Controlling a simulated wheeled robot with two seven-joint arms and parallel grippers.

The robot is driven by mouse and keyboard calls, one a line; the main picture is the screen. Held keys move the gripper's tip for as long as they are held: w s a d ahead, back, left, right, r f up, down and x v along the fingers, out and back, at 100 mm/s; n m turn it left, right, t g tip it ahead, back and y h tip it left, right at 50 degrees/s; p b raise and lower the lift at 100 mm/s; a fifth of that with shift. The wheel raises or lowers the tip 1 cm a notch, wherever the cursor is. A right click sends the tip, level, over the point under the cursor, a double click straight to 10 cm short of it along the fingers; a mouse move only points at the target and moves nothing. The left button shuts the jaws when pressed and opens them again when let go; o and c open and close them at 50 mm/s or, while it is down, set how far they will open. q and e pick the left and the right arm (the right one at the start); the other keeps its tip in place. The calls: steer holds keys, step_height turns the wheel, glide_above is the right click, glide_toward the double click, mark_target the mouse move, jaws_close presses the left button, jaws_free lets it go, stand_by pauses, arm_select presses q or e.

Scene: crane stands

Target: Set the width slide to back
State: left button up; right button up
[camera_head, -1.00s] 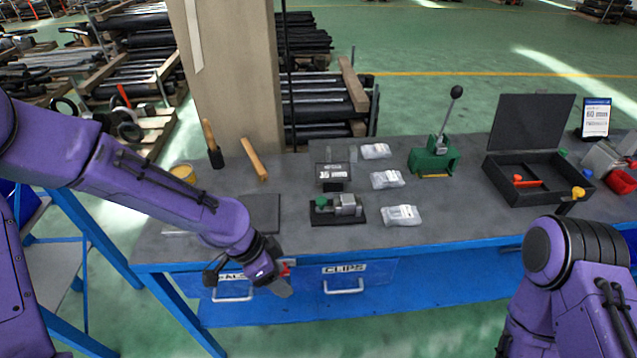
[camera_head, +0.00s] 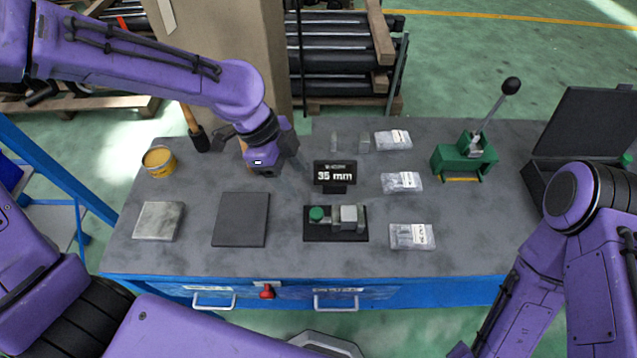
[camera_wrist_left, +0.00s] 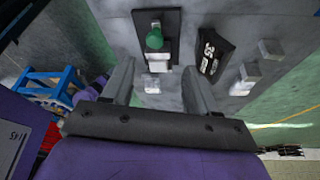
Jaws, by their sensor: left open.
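The width slide fixture is a small device on a black base (camera_head: 310,236) with a green knob (camera_head: 316,214) and a grey metal block (camera_head: 349,216). It sits near the table's front edge. A black display (camera_head: 335,173) behind it reads 35 mm. My left gripper (camera_head: 301,166) is open and empty above the table, left of the display. In the left wrist view the green knob (camera_wrist_left: 156,42) and metal block (camera_wrist_left: 155,64) show beyond the spread fingertips (camera_wrist_left: 158,72), apart from them. The display (camera_wrist_left: 213,52) lies to their right. My right gripper is out of view.
A dark pad (camera_head: 241,219), a grey plate (camera_head: 158,221) and a yellow tin (camera_head: 159,160) lie left. Several clear bags (camera_head: 401,182) lie right of the fixture. A green lever press (camera_head: 464,160) and an open black box (camera_head: 588,130) stand farther right.

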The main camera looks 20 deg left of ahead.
arm_select(q)
glide_toward(314, 213)
step_height(314, 213, down, 2)
steer(key=x, duration=0.6)
steer(key=shift+w+d+p, duration=0.2)
steer(key=shift+d+p, duration=0.1)
steer(key=shift+d, duration=0.1)
steer(key=shift+s+r, duration=0.1)
steer(key=shift+s, duration=0.1)
